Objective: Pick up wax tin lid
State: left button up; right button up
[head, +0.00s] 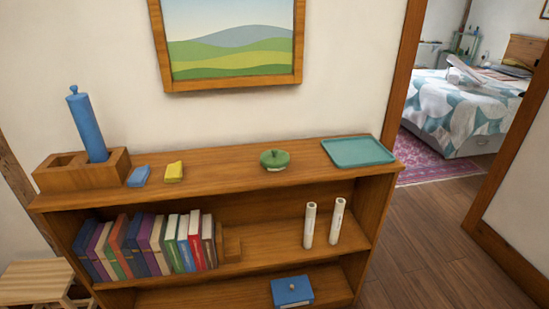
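A round green lidded item (274,160) with a small knob on top sits on the top board of the wooden bookshelf, right of the middle. It looks like a shallow tin with its lid, but I cannot tell lid and body apart clearly. Neither of my grippers shows in the head view, and nothing is seen touching the green item.
On the bookshelf (228,170), a wooden holder (60,179) bears a tilted blue cylinder (88,127). Blue (138,176) and yellow (174,172) blocks lie beside it. A teal tray (357,151) lies right. Books (130,247), white tubes (309,225) and a blue box (292,291) sit below. A stool (38,283) stands left.

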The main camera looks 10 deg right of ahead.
aim_at(272, 159)
jog(key=i+l, duration=0.15)
jog(key=l, duration=0.25)
jog(key=i+l, duration=0.1)
jog(key=l, duration=0.35)
jog(key=i+l, duration=0.15)
jog(key=l, duration=0.25)
jog(key=i+l+u, duration=0.1)
jog(key=l, duration=0.35)
jog(key=i+l, duration=0.15)
jog(key=l, duration=0.25)
jog(key=i+l, duration=0.15)
jog(key=l, duration=0.3)
